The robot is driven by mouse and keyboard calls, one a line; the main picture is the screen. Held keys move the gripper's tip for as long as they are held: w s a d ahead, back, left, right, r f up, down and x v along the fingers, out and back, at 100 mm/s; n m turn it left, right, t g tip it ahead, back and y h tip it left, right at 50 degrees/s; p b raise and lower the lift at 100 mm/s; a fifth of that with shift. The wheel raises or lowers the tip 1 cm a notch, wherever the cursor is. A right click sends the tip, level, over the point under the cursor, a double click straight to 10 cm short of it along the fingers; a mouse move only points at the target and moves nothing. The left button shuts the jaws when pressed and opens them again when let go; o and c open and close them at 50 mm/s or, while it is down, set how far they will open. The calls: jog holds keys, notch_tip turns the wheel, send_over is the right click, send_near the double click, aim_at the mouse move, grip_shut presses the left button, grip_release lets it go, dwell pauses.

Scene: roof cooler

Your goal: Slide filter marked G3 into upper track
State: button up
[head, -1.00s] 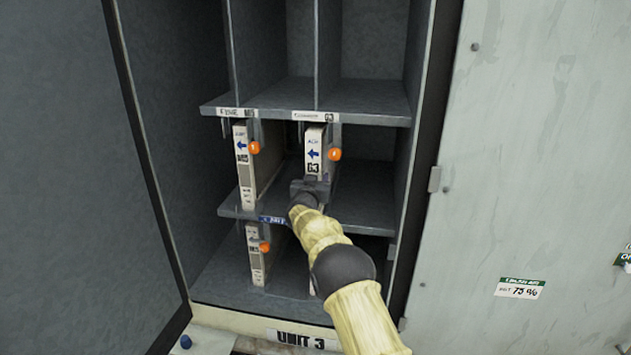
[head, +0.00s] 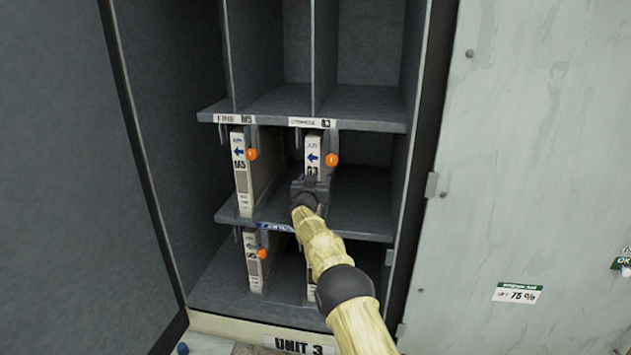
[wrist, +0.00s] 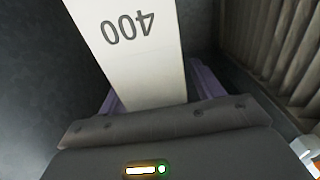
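The white filter marked G3 (head: 313,147), with a blue left-pointing arrow, stands upright in the upper track at the middle of the open cabinet, under the shelf edge label. My gripper (head: 311,186) is at the lower part of its front face and partly covers the G3 mark. In the wrist view the white filter face (wrist: 135,50), printed 400, runs between my purple fingers (wrist: 155,95), which appear closed on its two sides. An orange knob (head: 332,160) is just right of the filter. The filter's depth in the track is hard to judge.
A filter marked M5 (head: 239,180) stands in the left upper track with its own orange knob (head: 252,154). Another filter (head: 253,265) stands below it. The middle shelf (head: 360,215) is clear to the right. The cabinet's side walls stand close on both sides.

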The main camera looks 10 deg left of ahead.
jog(key=shift+f, duration=0.15)
jog(key=shift+s+b, duration=0.15)
jog(key=shift+b, duration=0.25)
jog(key=s+a+b, duration=0.1)
jog(key=s+b, duration=1.1)
jog(key=s, duration=0.5)
jog(key=shift+a, duration=0.15)
jog(key=s+d+f+n+g+y+b, duration=0.3)
jog(key=s+d+f+g, duration=0.7)
jog(key=s+d+f, duration=1)
jog(key=s+d+f+m+g+h, duration=0.1)
jog(key=s+d+f+g, duration=0.1)
jog(key=s, duration=0.7)
jog(key=s+d+f+m+g+b, duration=0.1)
jog(key=s+d+f+g, duration=0.2)
jog(key=s, duration=0.6)
notch_tip(320, 180, down, 2)
jog(key=shift+d+f+g+h+b, duration=0.2)
jog(key=shift+d+g+h+b, duration=0.15)
jog(key=shift+d, duration=0.7)
